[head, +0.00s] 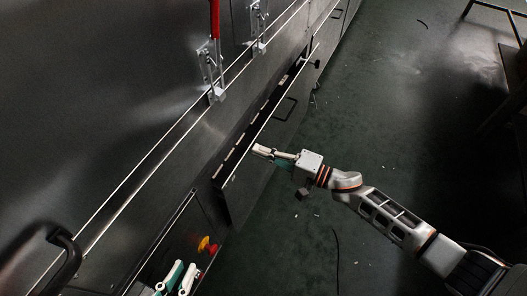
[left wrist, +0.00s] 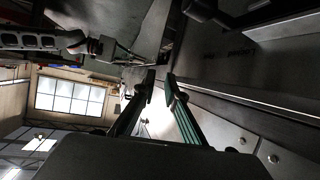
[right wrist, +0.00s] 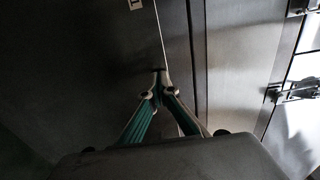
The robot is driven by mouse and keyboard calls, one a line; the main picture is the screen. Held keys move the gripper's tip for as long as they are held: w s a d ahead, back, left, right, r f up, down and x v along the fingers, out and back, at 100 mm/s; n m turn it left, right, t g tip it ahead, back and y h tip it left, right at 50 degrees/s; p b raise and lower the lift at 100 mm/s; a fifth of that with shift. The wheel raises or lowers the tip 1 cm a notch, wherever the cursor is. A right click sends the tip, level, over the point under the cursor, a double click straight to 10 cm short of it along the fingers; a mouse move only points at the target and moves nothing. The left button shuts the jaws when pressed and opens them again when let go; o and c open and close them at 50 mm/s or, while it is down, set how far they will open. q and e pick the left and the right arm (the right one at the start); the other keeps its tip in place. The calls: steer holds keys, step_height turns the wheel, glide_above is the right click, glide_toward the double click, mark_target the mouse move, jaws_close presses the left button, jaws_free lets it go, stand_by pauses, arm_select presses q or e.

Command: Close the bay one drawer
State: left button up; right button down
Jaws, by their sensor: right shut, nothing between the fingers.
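The drawer (head: 254,150) stands partly pulled out from the dark machine, with a narrow gap along its top. Its front panel carries a black bar handle (head: 285,108). My right gripper (head: 258,150) is shut and empty, its tips at the near end of the drawer front's top edge. In the right wrist view its closed tips (right wrist: 158,82) lie by the edge of the dark panel (right wrist: 85,60); whether they touch is unclear. My left gripper (head: 177,277) is low at the bottom of the head view, fingers apart and empty; its tips (left wrist: 161,82) also show apart in the left wrist view.
A red lever (head: 214,20) and metal latches (head: 259,22) are on the machine above the drawer. A red and yellow button (head: 207,245) is near my left gripper. A black handle (head: 65,250) is at lower left. The green floor (head: 385,110) is mostly clear; a table (head: 510,65) stands at right.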

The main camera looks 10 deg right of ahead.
steer(key=shift+a, duration=0.1)
